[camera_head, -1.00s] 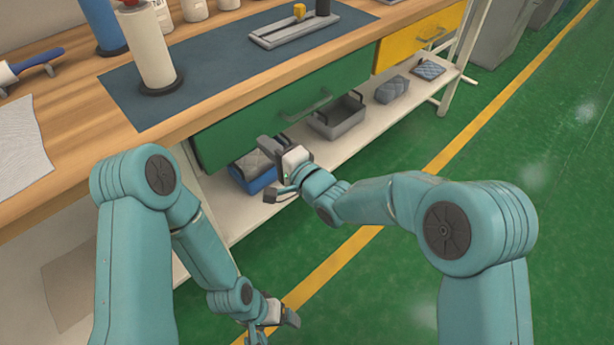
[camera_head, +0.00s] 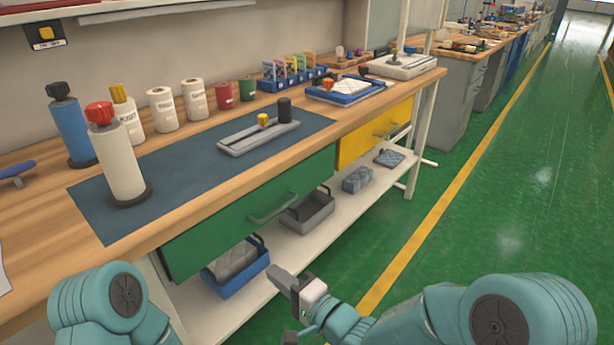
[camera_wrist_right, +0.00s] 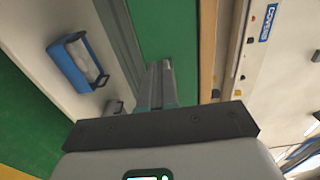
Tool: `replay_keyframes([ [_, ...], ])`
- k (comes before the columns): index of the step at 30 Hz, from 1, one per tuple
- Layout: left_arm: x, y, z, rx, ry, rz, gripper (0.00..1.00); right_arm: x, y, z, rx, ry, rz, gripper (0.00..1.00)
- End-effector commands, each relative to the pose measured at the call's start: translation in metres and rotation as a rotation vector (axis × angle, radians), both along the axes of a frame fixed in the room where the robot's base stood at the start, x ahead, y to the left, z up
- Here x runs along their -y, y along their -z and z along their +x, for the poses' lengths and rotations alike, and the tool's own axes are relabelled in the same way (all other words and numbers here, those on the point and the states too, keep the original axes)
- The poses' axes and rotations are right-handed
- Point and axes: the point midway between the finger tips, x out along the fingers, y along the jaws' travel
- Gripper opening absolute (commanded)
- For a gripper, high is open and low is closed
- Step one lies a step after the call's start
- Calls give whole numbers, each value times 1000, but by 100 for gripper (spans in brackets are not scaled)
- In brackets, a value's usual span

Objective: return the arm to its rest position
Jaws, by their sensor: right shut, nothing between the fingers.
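My right gripper (camera_head: 287,306) is at the lower middle of the head view, in front of the bench's lower shelf and below the green drawer (camera_head: 250,214). Its fingers are shut with nothing between them. In the right wrist view the closed fingers (camera_wrist_right: 163,84) point up the picture, with the green drawer front behind them. My left arm shows only its teal joint at the lower left of the head view. My left gripper is out of the picture.
A blue bin (camera_head: 240,272) and a grey bin (camera_head: 308,212) stand on the lower shelf (camera_head: 345,205), close to my right gripper. The wooden bench (camera_head: 215,185) carries bottles and rolls. Open green floor (camera_head: 480,240) lies to the right.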

Motion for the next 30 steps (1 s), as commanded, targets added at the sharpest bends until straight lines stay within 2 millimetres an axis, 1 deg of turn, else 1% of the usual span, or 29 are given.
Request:
replay_keyframes([
  [1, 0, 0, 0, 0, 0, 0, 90, 18, 12, 9, -25, 38, -4, 0],
  [2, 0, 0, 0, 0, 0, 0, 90, 31, 23, 14, -48, 63, -7, 0],
  [3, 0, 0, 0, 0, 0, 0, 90, 50, 41, 17, -94, 105, -12, 0],
  [4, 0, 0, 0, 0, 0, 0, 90, 66, 57, 18, -141, 143, -19, 0],
  [5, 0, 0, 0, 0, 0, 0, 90, 82, 76, 18, -193, 181, -34, 0],
  [6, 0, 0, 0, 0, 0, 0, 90, 103, 102, 14, -261, 233, -71, 0],
  [8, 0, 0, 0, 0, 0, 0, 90, 132, 142, 1, -348, 291, -167, 0],
  [9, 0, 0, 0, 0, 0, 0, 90, 150, 168, -12, -403, 317, -245, 0],
  [11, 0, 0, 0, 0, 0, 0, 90, 173, 204, -38, -483, 327, -381, 0],
  [12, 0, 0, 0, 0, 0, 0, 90, 186, 226, -59, -534, 315, -472, 0],
  [14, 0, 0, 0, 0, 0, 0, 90, 201, 252, -94, -601, 262, -610, 0],
  [15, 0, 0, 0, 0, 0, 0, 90, 207, 266, -117, -636, 206, -696, 0],
  [17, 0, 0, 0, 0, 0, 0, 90, 212, 279, -150, -670, 104, -808, 0],
  [19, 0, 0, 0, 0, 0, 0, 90, 213, 287, -181, -679, -25, -909, 0],
  [21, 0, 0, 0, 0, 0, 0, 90, 213, 289, -204, -662, -151, -986, 0],
  [22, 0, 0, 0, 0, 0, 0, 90, 213, 290, -212, -651, -201, -1012, 0],
  [24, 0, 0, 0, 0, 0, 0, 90, 213, 291, -226, -610, -317, -1065, 0],
  [26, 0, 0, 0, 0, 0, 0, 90, 212, 291, -232, -547, -410, -1105, 0],
  [27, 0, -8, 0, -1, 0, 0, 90, 212, 282, -232, -502, -447, -1126, 0],
  [28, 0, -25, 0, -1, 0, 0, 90, 212, 265, -232, -506, -440, -1124, 0],
  [30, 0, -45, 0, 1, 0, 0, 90, 212, 246, -231, -508, -438, -1122, 0],
])
